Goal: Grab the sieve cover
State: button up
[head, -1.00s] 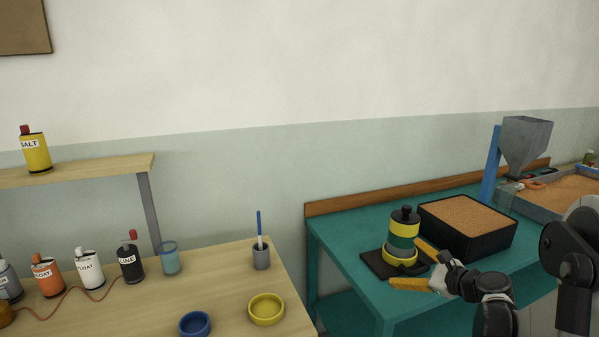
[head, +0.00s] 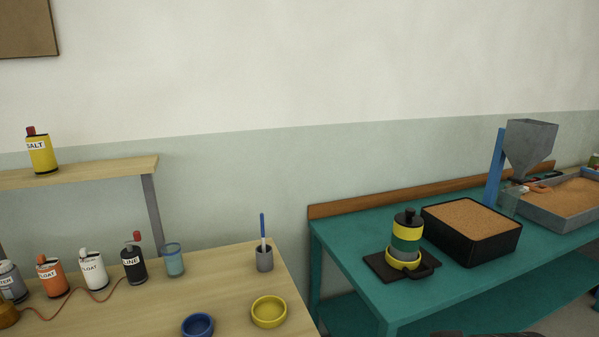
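A stacked sieve (head: 406,244) with yellow, green and grey bands stands upright on a dark square base at the left of the teal table. Its cover (head: 408,217) is the dark lid with a knob at the top of the stack. The cover sits on the stack, and nothing touches it. My gripper is not in the head view. Only a dark sliver of what may be my arm shows at the bottom edge, right of centre.
The teal table (head: 350,241) also holds a black box (head: 471,249) of brown grains right of the stack. A grey hopper (head: 531,143) and a grain-filled tray stand farther right. A wooden table (head: 232,281) at left holds bottles, cups and two bowls (head: 269,326).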

aim_at(409, 219)
jog(key=i+l, duration=0.35)
jog(key=l, duration=0.15)
jog(key=i+l, duration=0.4)
jog(key=l+u, duration=0.05)
